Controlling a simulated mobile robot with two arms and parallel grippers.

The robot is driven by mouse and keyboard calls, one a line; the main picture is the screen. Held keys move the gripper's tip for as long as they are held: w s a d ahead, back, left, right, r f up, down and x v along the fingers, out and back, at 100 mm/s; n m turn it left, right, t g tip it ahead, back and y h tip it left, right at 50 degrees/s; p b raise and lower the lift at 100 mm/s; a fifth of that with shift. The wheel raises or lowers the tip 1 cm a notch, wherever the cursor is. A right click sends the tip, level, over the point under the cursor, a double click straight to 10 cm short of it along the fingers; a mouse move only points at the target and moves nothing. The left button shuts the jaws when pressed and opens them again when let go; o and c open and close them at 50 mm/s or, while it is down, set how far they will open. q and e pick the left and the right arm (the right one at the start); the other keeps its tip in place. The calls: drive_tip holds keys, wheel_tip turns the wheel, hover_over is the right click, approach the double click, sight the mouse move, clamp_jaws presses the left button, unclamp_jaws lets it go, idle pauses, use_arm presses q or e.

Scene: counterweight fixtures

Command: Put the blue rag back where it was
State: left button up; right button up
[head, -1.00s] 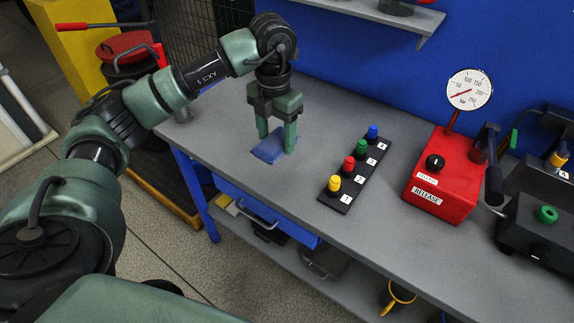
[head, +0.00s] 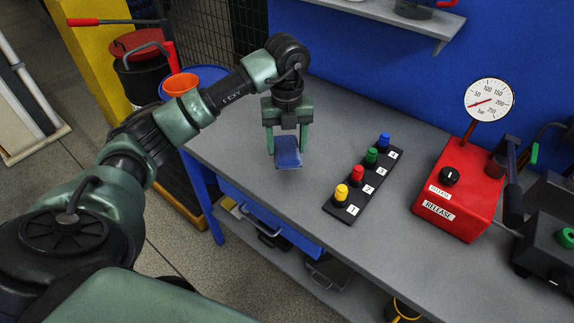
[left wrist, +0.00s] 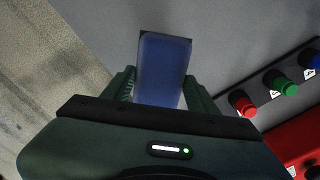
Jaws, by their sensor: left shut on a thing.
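The blue rag (head: 288,155) is a small flat rectangle at the left end of the grey workbench (head: 330,108). My left gripper (head: 287,147) points down at it, with a finger on each side, shut on it. In the left wrist view the rag (left wrist: 163,66) sticks out between the two fingers. A thin dark edge shows along its far side there; I cannot tell whether it is a shadow or a mark. I cannot tell whether the rag touches the bench or hangs just above it. My right gripper is not in view.
A black strip (head: 333,207) with yellow, red, green and blue knobs lies to the right of the rag. Beyond it stands a red release box (head: 460,200) with a pressure gauge (head: 490,99). The bench behind my gripper is clear. A shelf (head: 400,25) hangs on the blue wall.

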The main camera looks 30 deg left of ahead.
sight(287, 147)
use_arm(q)
wheel_tip(287, 147, down, 7)
drive_tip(key=shift+r+p, duration=0.1)
drive_tip(key=shift+p, duration=0.4)
drive_tip(key=shift+f, duration=0.55)
drive_tip(key=o, duration=1.3)
drive_tip(key=shift+f, duration=0.15)
drive_tip(key=shift+r, duration=0.4)
wheel_tip(287, 147, up, 12)
drive_tip(key=shift+f+b, duration=0.2)
drive_tip(key=shift+b, duration=1.05)
